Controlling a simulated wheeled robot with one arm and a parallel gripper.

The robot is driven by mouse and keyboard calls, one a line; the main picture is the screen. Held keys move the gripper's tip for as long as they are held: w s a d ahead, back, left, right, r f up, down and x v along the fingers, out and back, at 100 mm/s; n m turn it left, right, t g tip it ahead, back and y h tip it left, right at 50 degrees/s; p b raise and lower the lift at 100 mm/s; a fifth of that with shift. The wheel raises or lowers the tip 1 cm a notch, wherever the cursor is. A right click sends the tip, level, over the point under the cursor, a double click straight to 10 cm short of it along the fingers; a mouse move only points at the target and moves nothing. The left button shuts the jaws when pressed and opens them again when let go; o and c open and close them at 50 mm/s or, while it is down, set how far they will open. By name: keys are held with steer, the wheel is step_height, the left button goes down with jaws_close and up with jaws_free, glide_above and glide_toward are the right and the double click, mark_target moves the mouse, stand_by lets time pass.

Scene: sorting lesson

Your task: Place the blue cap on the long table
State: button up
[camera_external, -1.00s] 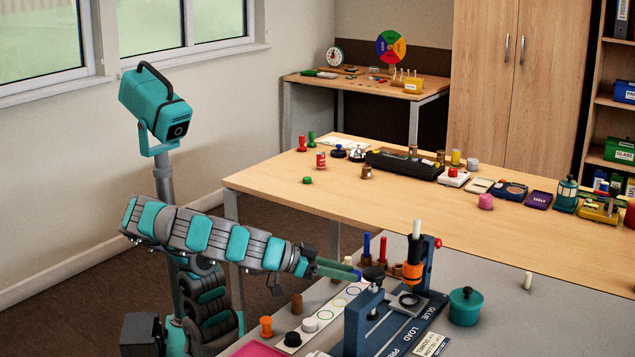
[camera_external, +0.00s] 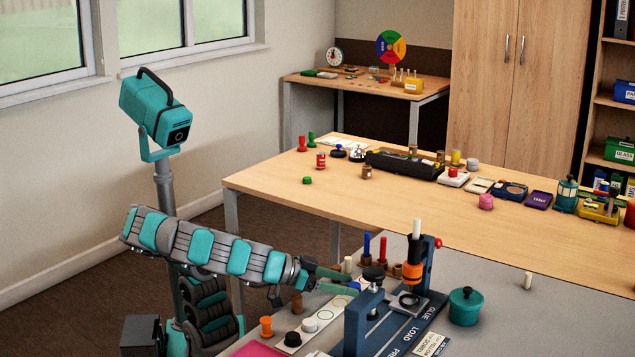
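My gripper (camera_external: 341,281) is over the near grey table, at the far end of a white strip with coloured rings. Its two green fingers look spread apart. A small patch of blue, seemingly the blue cap (camera_external: 354,286), shows at the fingertips, partly hidden by them. I cannot tell whether the fingers touch it or whether it rests on the strip. The long wooden table (camera_external: 340,205) stands beyond the grey table, with a wide bare area at its near left.
A blue press (camera_external: 365,315) stands right of the gripper. Red and blue pegs (camera_external: 382,249) stand just behind it. A teal pot (camera_external: 466,306) is further right. Several objects, including a green cap (camera_external: 307,180), are on the wooden table.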

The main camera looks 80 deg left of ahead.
steer(key=shift+r+p, duration=0.25)
steer(key=shift+p, duration=0.8)
steer(key=shift+o, duration=0.5)
steer(key=v, duration=0.2)
steer(key=b+v, duration=0.1)
steer(key=v, duration=0.4)
steer(key=shift+w+d+r+b, duration=0.1)
steer(key=shift+d+b, duration=0.15)
steer(key=shift+b, duration=0.05)
steer(key=shift+o, duration=0.4)
steer(key=shift+s+r, duration=0.1)
steer(key=shift+s, duration=0.3)
steer(key=shift+w, duration=0.1)
